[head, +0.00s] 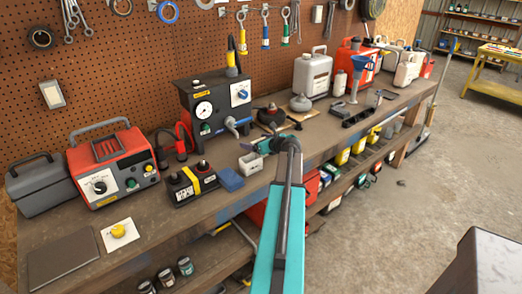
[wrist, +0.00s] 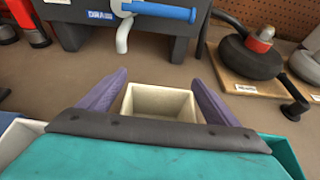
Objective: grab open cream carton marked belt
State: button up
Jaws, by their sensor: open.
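The open cream carton (head: 250,165) stands upright on the workbench, just in front of the black machine. No marking on it can be read in either view. In the wrist view the carton (wrist: 160,103) shows its open, empty-looking top between the two purple fingers. My gripper (head: 264,145) is open and reaches over the bench close to the carton. In the wrist view my gripper (wrist: 160,78) has one finger on each side of the carton, with a narrow gap visible on either side. The carton's lower near part is hidden by my gripper.
A blue block (head: 230,180) and a black battery-like box (head: 191,184) stand left of the carton. The black machine (head: 215,105) stands behind, its spout (wrist: 124,35) beyond the carton. A round black item on a board (wrist: 250,60) is to the right.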

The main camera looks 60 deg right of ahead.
dwell(0.3)
jog(key=c, duration=1.1)
jog(key=shift+r+b, duration=0.65)
jog(key=shift+r, duration=4.4)
